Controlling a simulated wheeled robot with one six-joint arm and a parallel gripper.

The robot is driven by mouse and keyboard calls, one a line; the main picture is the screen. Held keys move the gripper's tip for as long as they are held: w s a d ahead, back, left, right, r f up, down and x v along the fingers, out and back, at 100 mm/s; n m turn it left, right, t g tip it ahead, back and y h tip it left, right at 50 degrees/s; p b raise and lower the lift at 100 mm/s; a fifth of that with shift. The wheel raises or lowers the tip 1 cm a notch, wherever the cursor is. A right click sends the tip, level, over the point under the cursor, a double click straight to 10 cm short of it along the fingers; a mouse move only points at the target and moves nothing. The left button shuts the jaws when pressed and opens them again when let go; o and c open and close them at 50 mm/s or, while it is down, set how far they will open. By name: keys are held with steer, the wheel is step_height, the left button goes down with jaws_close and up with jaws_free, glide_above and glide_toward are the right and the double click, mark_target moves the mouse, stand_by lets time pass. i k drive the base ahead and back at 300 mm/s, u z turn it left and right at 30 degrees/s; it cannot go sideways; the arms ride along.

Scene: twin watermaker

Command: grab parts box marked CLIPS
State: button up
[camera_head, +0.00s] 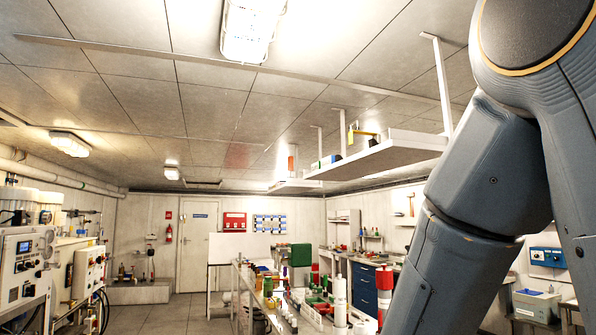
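I cannot make out a parts box marked CLIPS; any labels in view are too small to read. Several small coloured items and containers crowd a long bench (243,272) in the lower middle, with a green box (300,255) standing among them. My arm fills the right side of the view, and it hides part of the room behind it. My gripper is not in view.
A control panel (22,262) and machinery stand at the left. Open floor (165,318) leads to a door (193,262) at the back. A hanging shelf (385,155) is overhead. A blue drawer cabinet (364,288) stands beyond the bench.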

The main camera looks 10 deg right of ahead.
mark_target(315, 166)
steer(key=u, duration=0.8)
steer(key=i, duration=1.4)
steer(key=u, duration=0.35)
steer(key=i, duration=1)
steer(key=z, duration=1.2)
steer(key=i, duration=0.8)
steer(key=z, duration=0.95)
steer(key=i, duration=0.3)
steer(key=z, duration=0.05)
